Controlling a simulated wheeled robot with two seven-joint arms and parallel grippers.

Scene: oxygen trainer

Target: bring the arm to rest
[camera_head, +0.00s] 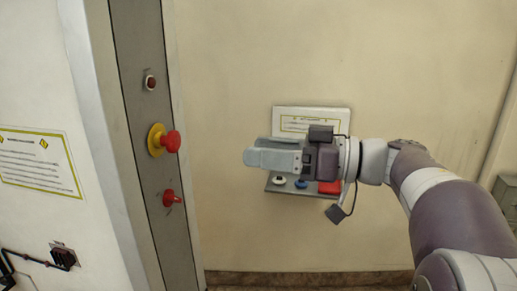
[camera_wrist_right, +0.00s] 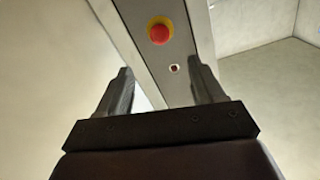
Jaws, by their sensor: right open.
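My right arm comes in from the right in the head view. Its gripper (camera_head: 250,150) points left, in front of the wall and the small button panel. In the right wrist view my right gripper (camera_wrist_right: 160,88) has its two fingers wide apart with nothing between them. Beyond the fingers is the grey post (camera_wrist_right: 175,60) with a red mushroom button on a yellow ring (camera_wrist_right: 159,31). My gripper is apart from the post in the head view. My left gripper shows in neither view.
The post (camera_head: 150,200) carries a small red-brown button (camera_head: 150,82), the red mushroom button on yellow (camera_head: 170,141) and a lower red knob (camera_head: 170,198). Behind my gripper, the panel (camera_head: 311,108) has white (camera_head: 279,181), blue (camera_head: 301,184) and red (camera_head: 329,188) parts. A sign (camera_head: 40,163) hangs left.

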